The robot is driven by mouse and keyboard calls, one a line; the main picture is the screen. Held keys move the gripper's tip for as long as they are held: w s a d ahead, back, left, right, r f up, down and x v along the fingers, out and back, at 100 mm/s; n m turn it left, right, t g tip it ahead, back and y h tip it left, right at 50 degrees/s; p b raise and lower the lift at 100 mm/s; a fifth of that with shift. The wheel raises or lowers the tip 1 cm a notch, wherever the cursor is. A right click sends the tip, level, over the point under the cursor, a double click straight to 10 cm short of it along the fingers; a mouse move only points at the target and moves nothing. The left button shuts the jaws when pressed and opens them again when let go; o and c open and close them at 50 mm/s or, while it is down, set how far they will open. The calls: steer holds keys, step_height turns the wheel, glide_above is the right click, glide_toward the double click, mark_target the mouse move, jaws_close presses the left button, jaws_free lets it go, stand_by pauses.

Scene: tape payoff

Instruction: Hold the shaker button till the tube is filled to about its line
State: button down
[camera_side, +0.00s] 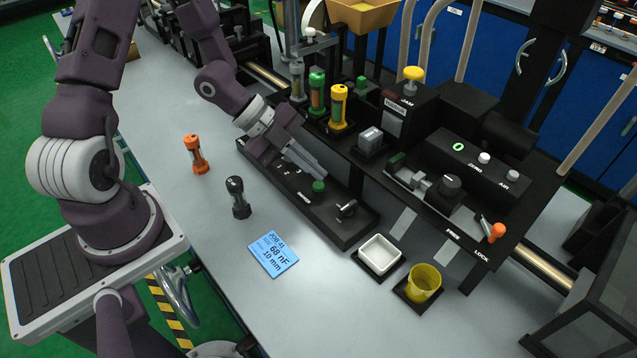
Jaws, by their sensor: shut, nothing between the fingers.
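My gripper (318,174) is shut and empty, its fingers pointing down to the right. Its tips are at a green button (318,187) on a low black panel (345,233); whether they touch it I cannot tell. Capped tubes stand behind: a green-capped one (317,90), a yellow-capped one (338,108) and a grey-capped one (297,82). An orange-capped tube (196,154) and a black-capped tube (237,198) stand upright on the table. Which tube is being filled, its fill level and its line are too small to tell.
A blue card (272,254) reading "68 nF" and "10 mm" lies on the table. A white tray (380,255) and a yellow cup (424,283) stand right of the panel. A black machine (490,170) displays a green 0. The table's front is mostly clear.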

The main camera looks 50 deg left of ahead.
steer(key=shift+f, duration=0.45)
steer(key=shift+f, duration=0.45)
stand_by(0.6)
stand_by(1.8)
steer(key=shift+r, duration=0.9)
steer(key=shift+r, duration=2.5)
